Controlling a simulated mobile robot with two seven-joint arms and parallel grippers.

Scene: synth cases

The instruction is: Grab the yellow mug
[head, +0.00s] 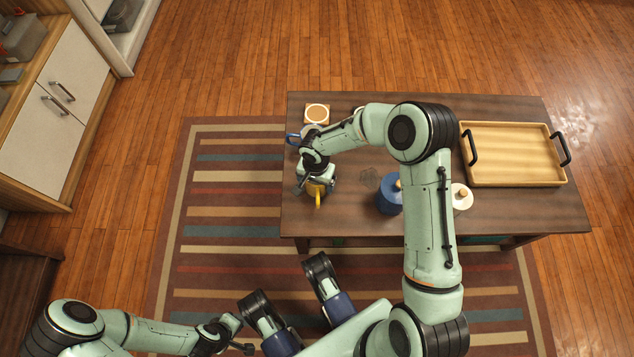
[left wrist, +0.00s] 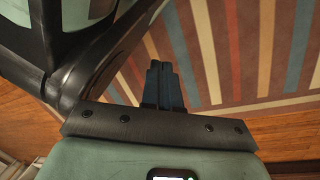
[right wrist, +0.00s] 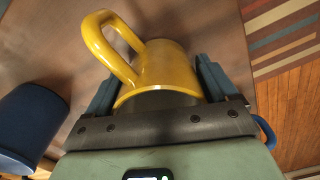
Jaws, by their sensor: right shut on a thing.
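The yellow mug (head: 318,191) is at the left side of the dark wooden table, mostly hidden under my right gripper (head: 315,182) in the head view. In the right wrist view the yellow mug (right wrist: 170,68) lies between the two fingers of my right gripper (right wrist: 158,85), which is shut on it. Its handle points to the upper left there. I cannot tell whether the mug touches the table. My left gripper (left wrist: 163,82) is empty, with its fingers together, over the striped rug in the left wrist view.
A blue mug (head: 291,138) stands partly hidden behind my right wrist, near a wooden coaster (head: 317,114). A blue lidded canister (head: 389,199) and a white lidded pot (head: 462,197) stand mid-table. A wooden tray (head: 512,181) with black handles lies at the right.

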